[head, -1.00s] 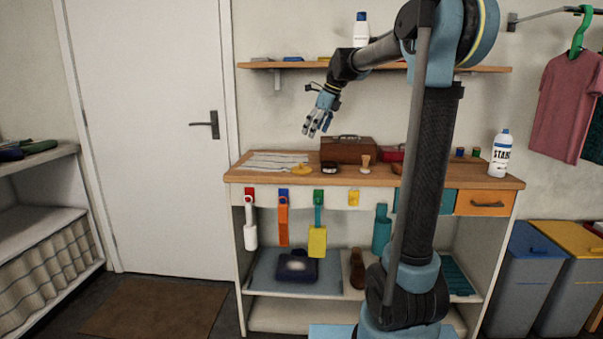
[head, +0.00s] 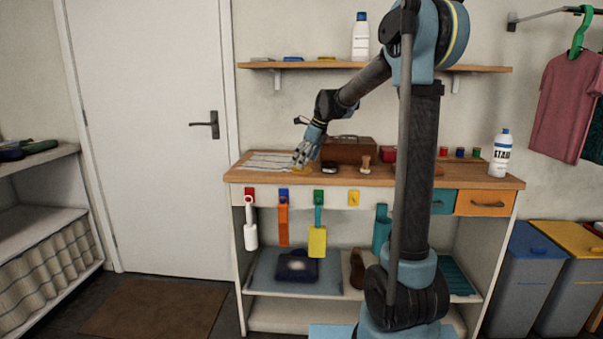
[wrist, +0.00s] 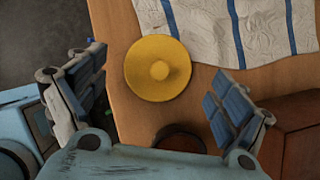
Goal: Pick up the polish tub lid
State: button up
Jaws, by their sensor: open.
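The yellow round lid (wrist: 158,69) with a small centre knob lies flat on the wooden worktop, seen from above in the wrist view. In the head view the lid (head: 301,170) shows low on the worktop, partly hidden behind my fingers. My gripper (head: 300,160) is open and empty, just above the lid. In the wrist view my gripper (wrist: 156,100) has its fingers apart, one to each side of the lid and lower in the picture. A dark round open tub (wrist: 180,138) is partly hidden by my gripper; it also shows in the head view (head: 329,168).
A white cloth with blue stripes (wrist: 238,30) lies close beside the lid. A brown wooden box (head: 348,150) stands behind the dark tub. A small brush (head: 365,163) stands to the right. The worktop's edge is near the lid.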

jog(key=shift+x, duration=0.9)
jog(key=c, duration=1)
jog(key=shift+r, duration=0.1)
